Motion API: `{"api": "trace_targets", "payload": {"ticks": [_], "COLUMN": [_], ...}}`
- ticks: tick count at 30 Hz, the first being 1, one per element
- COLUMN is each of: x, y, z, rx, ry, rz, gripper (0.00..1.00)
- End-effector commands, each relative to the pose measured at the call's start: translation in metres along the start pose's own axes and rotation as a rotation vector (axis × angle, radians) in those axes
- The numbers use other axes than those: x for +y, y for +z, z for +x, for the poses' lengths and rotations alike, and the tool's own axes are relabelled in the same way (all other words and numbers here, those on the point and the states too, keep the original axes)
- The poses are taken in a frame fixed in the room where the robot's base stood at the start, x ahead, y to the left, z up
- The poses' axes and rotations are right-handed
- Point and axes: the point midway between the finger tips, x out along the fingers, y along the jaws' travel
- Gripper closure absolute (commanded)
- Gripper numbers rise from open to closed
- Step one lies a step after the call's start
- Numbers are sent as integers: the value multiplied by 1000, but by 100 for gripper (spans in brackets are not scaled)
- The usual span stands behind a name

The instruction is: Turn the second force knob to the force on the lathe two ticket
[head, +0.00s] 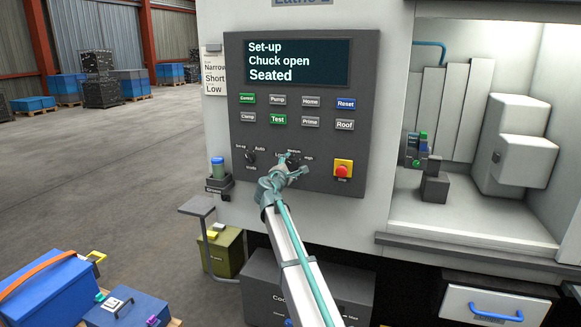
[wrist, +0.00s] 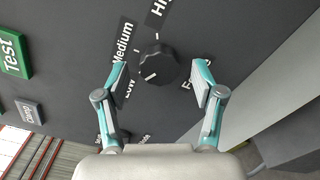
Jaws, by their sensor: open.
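The dark round force knob (wrist: 157,65) sits on the grey panel (wrist: 75,65), with labels Medium, High and Low around it. Its white mark points down-left, towards the partly covered Low label. My gripper (wrist: 161,78) is open, with one finger on each side of the knob; contact is not clear. In the head view my gripper (head: 284,167) hides most of the knob. A ticket (head: 215,77) left of the panel reads Narrow, Short, Low. The display (head: 297,63) reads Set-up, Chuck open, Seated.
A mode knob (head: 250,157) with Set-up and Auto labels is left of my gripper. A red stop button (head: 343,170) on yellow is to the right. Rows of buttons (head: 278,119) are above. The open machine bay (head: 465,215) is farther right.

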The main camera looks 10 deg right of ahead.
Motion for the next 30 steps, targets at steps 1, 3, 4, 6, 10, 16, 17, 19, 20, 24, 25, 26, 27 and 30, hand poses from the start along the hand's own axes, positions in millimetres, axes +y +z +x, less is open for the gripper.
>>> {"api": "trace_targets", "payload": {"ticks": [1,3,4,6,10,16,17,19,20,24,25,26,27,30], "x": [0,0,-1,-1,-1,-1,-1,-1,-1,0,0,0,0,0], "y": [0,1,1,2,1,1,1,1,1,0,0,0,0,0], "z": [-6,-14,-18,-31,-57,-93,-97,-105,-108,-116,-117,-117,-117,-117], "rx": [1,1,1,1,2,1,1,0,0,0,0,0,0,0], "ry": [1,1,1,1,2,1,1,0,0,1,1,0,0,0], "rz": [0,0,0,0,0,0,0,-1,-1,-1,-1,-1,-1,-1], "gripper": [32,32,32,32,32,32,32,32,32,32,32,32,32,32]}}
